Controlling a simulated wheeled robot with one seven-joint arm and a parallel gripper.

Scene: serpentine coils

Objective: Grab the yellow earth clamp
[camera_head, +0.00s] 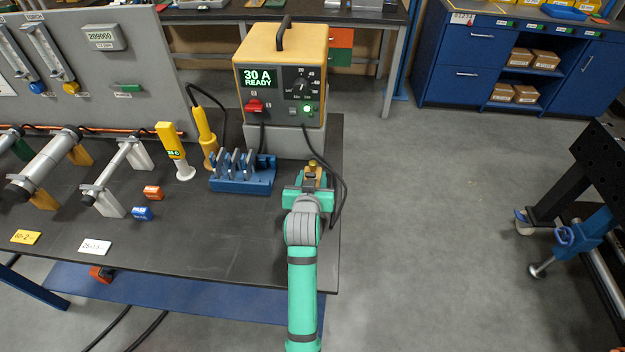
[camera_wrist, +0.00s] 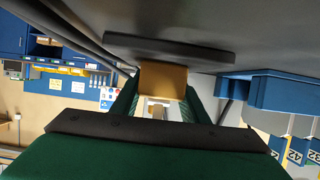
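The yellow earth clamp shows as a small brass-yellow piece (camera_head: 313,167) at the tip of my arm, near the right edge of the dark bench. In the wrist view its yellow block (camera_wrist: 163,77) lies between the two green fingers of my gripper (camera_wrist: 161,97), against a dark flat bar (camera_wrist: 170,49). The fingers flank the block closely on both sides. I cannot tell whether they press on it or stand slightly apart. In the head view my gripper (camera_head: 312,178) hides much of the clamp.
The welding power source (camera_head: 282,110), reading "30 A READY", stands behind my gripper. A black cable (camera_head: 343,190) runs down just right of it. A blue rack (camera_head: 243,180) with grey tags is to the left, beside a yellow torch (camera_head: 205,133).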

